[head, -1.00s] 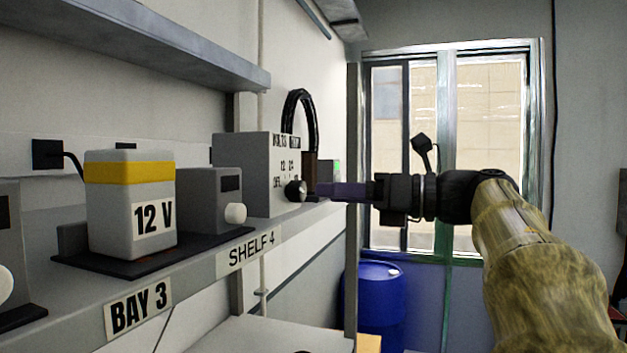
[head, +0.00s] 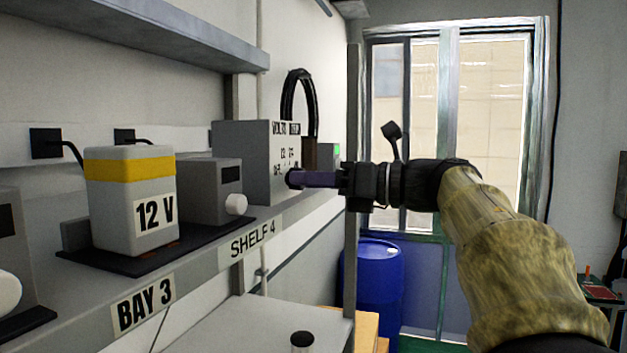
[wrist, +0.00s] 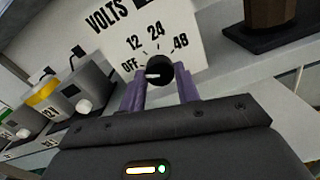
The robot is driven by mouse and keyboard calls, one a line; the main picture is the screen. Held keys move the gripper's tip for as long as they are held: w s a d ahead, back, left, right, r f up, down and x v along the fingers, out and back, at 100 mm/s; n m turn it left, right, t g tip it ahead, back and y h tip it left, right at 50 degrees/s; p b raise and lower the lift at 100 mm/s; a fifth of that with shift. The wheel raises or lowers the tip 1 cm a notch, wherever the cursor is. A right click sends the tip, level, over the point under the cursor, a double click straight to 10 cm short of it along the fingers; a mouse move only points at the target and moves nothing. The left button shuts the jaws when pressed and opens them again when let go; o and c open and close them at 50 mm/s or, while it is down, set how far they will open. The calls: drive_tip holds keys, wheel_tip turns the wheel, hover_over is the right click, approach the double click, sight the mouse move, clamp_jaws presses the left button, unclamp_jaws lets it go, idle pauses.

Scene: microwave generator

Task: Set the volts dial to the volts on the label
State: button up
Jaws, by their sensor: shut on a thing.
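The volts dial (wrist: 160,70) is a round black knob with a white mark, on the face of a light grey box (head: 240,160). In the wrist view its scale reads OFF, 12, 24 and 48 around it. The white mark points left, on the OFF side. My gripper (wrist: 160,82) has its purple fingers on either side of the dial and is shut on it. In the head view my gripper (head: 293,179) reaches the box face from the right and mostly hides the dial.
The shelf edge bears signs SHELF 4 (head: 251,241) and BAY 3 (head: 143,302). A smaller grey box with a white knob (head: 236,204) stands between the block and the dial box. A brown block (wrist: 270,12) stands right of the dial. A blue barrel (head: 373,285) stands below.

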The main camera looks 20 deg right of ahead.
drive_tip(key=shift+f+m, duration=0.1)
drive_tip(key=shift+m, duration=0.3)
drive_tip(key=shift+m+b, duration=0.95)
drive_tip(key=shift+m, duration=3.05)
drive_tip(key=o, duration=1)
